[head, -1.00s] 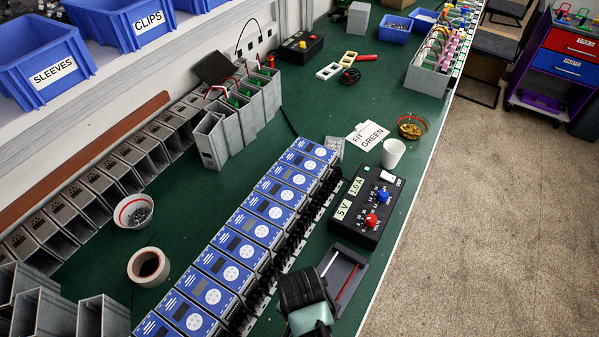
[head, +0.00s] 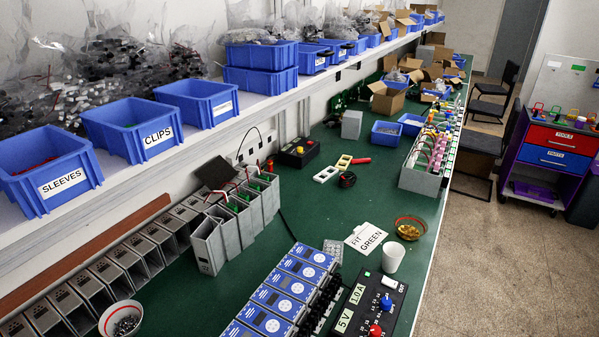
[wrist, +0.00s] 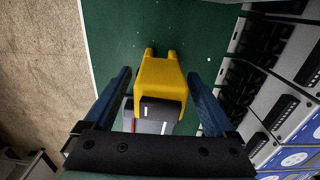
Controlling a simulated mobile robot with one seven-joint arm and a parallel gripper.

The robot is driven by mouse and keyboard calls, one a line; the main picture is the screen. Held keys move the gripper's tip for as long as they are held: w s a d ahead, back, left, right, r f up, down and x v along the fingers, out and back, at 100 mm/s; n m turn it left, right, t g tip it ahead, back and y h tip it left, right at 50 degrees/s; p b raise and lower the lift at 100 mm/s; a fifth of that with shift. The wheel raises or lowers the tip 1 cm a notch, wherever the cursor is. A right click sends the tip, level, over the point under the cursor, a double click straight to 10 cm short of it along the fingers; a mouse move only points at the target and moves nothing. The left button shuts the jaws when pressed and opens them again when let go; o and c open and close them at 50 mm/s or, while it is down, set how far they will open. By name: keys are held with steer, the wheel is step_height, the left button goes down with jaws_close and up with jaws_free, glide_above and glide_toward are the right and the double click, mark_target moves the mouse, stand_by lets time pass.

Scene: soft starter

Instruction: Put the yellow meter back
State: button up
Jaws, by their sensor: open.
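A yellow thing (wrist: 160,78), probably the meter, is in the wrist view above the green bench. Two short prongs stick out at its far end. Its near part shows a dark and grey face. My gripper (wrist: 158,74) is open, with one blue finger on each side of it; a gap shows at each finger. A grey piece with a red line and a white line (wrist: 150,125) shows below the yellow body, partly hidden; I cannot tell whether it is the dark tray. Neither the yellow thing nor my gripper is in the head view now.
A row of blue-fronted units (head: 280,290) stands beside a black power box (head: 372,303). A white cup (head: 393,257), a "FIT GREEN" card (head: 367,238) and a small bowl (head: 409,228) are behind. The bench edge and open floor (head: 500,270) lie at the right.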

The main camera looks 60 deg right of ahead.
step_height(320, 180, up, 12)
steer(key=shift+r, duration=0.15)
steer(key=w+d+r+n+t+h, duration=0.1)
steer(key=w+r+n+t+h, duration=0.4)
steer(key=w+r, duration=1.2)
steer(key=w+a+r+n+t, duration=0.2)
steer(key=w+r+t, duration=0.2)
steer(key=r, duration=0.3)
steer(key=w+a+r+n+t, duration=0.2)
steer(key=w+r+t, duration=0.25)
steer(key=r, duration=0.25)
steer(key=a+r+n+t+y, duration=0.1)
steer(key=a+r+n+t, duration=0.15)
steer(key=r, duration=0.55)
steer(key=a+r+n+t+y, duration=0.1)
steer(key=a+r+t, duration=0.25)
steer(key=r, duration=0.35)
steer(key=s+a+r+n+t+y, duration=0.1)
steer(key=s+a+r+t, duration=0.3)
steer(key=r, duration=0.5)
steer(key=s+a+r+n+t+y, duration=0.1)
steer(key=s+a+r+n+t, duration=0.2)
steer(key=s+r, duration=0.4)
step_height(320, 180, up, 3)
steer(key=shift+a+f+n+t+y, duration=0.1)
steer(key=shift+a+n+t+y, duration=0.3)
steer(key=shift+a, duration=0.45)
